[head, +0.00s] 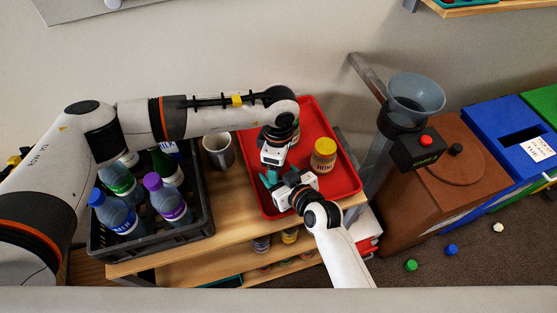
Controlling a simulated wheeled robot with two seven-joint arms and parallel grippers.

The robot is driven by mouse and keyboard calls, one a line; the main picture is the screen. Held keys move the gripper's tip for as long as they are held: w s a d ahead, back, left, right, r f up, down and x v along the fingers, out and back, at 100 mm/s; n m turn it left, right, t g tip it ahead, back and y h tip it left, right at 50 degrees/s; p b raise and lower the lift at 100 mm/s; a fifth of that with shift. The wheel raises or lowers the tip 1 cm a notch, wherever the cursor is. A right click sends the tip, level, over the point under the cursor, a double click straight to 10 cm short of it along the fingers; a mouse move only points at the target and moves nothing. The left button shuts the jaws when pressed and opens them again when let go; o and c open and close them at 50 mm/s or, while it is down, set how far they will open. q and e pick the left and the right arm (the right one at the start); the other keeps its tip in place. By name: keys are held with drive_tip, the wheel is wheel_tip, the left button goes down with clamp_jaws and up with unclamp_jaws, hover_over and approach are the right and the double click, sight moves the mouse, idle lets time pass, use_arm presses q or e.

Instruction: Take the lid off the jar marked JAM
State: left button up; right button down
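A jar with a yellow lid (324,147) stands upright on the red tray (345,183); its label appears to read HONEY. Another jar (296,132) is mostly hidden behind my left arm's wrist; its label and lid cannot be made out. No JAM label is readable. My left gripper (270,178) reaches down over the tray, left of the yellow-lidded jar. My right gripper (281,183) comes in from the lower right and is close against the left one. The fingers overlap, so I cannot tell whether either holds anything.
A dark crate (150,243) of bottles stands left of the tray, with a metal cup (219,151) between them. A grey funnel (415,95) and a black box with a red button (426,142) stand to the right. Several bottle caps lie on the floor.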

use_arm(q)
wheel_tip(320, 180, up, 4)
drive_tip(key=shift+r, duration=0.2)
drive_tip(key=shift+c, duration=0.3)
drive_tip(key=r+m, duration=0.1)
drive_tip(key=m, duration=0.2)
drive_tip(key=shift+r, duration=0.4)
drive_tip(key=r+m, duration=0.1)
drive_tip(key=m, duration=0.2)
drive_tip(key=shift+r, duration=0.2)
drive_tip(key=shift+f+m, duration=0.2)
drive_tip(key=shift+m, duration=0.1)
wheel_tip(320, 180, down, 7)
drive_tip(key=shift+f, duration=0.2)
drive_tip(key=shift+c, duration=0.6)
drive_tip(key=c, duration=0.9)
drive_tip(key=n, duration=0.6)
drive_tip(key=shift+n, duration=0.4)
